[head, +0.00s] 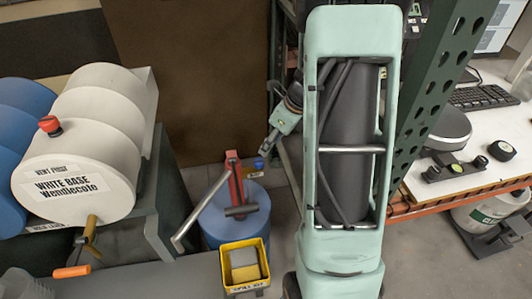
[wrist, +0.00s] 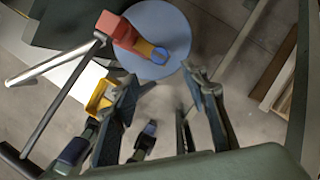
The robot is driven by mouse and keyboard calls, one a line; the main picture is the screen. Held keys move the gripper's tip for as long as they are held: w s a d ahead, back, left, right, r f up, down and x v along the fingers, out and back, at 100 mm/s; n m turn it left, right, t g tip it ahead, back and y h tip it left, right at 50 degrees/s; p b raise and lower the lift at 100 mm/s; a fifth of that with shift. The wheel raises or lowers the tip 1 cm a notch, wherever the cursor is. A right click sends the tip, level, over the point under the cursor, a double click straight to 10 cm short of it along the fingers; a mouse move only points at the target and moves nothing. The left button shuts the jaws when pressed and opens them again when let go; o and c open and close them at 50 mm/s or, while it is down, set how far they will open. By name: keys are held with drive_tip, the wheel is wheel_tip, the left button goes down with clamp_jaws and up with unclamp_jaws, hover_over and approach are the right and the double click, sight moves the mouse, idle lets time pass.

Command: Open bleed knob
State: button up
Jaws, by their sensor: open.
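A red hand pump (head: 235,185) stands on a blue drum (head: 225,225).
The pump's long grey handle (head: 200,212) reaches down left. A yellow bin (head: 245,268) stands in front of the drum. A white drum (head: 85,150) with a red vent knob (head: 49,125) lies at left. A green rack post (head: 440,85) stands at right.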

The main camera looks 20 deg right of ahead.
sight(259, 162)
drive_tip(key=b+x, duration=0.1)
drive_tip(key=x, duration=0.9)
drive_tip(key=shift+w+a+f, duration=0.15)
drive_tip(key=shift+f, duration=0.2)
clamp_jaws()
